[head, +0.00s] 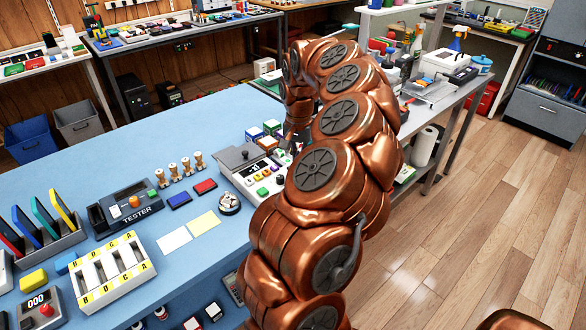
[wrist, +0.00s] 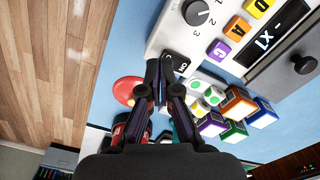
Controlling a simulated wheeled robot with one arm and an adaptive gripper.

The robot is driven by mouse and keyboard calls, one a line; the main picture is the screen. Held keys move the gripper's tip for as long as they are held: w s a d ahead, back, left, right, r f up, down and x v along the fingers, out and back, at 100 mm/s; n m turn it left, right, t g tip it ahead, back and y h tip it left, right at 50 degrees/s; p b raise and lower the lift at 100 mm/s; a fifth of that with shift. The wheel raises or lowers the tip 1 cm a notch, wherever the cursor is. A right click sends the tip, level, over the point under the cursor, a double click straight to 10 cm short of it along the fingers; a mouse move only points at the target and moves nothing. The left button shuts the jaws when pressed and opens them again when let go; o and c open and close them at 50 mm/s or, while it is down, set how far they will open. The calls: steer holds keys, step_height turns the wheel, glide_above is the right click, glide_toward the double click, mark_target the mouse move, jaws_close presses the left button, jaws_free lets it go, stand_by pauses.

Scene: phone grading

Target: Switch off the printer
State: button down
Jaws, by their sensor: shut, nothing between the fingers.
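The printer (head: 236,173) is a pale box with a grey lid, a small dark display and coloured keys, on the blue bench in the head view. In the wrist view the printer (wrist: 180,38) fills the top, with a round black knob, lettered keys and a black rocker switch (wrist: 177,62) marked ON at its near edge. My gripper (wrist: 158,68) is shut and empty. Its fingertips are right beside the switch, to its left in the wrist view; I cannot tell whether they touch. In the head view my arm hides the gripper's tips and part of the printer.
Coloured cubes (wrist: 236,103) stand close right of my fingers, and a red round object (wrist: 127,90) is close left. In the head view a tester (head: 126,206), wooden pegs (head: 180,168) and a slotted white tray (head: 112,270) are on the bench. Wooden floor lies open at right.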

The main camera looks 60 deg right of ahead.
steer(key=shift+f+b, duration=1.15)
steer(key=shift+f, duration=0.1)
stand_by(1.1)
steer(key=shift+r, duration=0.1)
step_height(320, 180, up, 7)
steer(key=shift+p, duration=0.4)
stand_by(0.6)
stand_by(0.5)
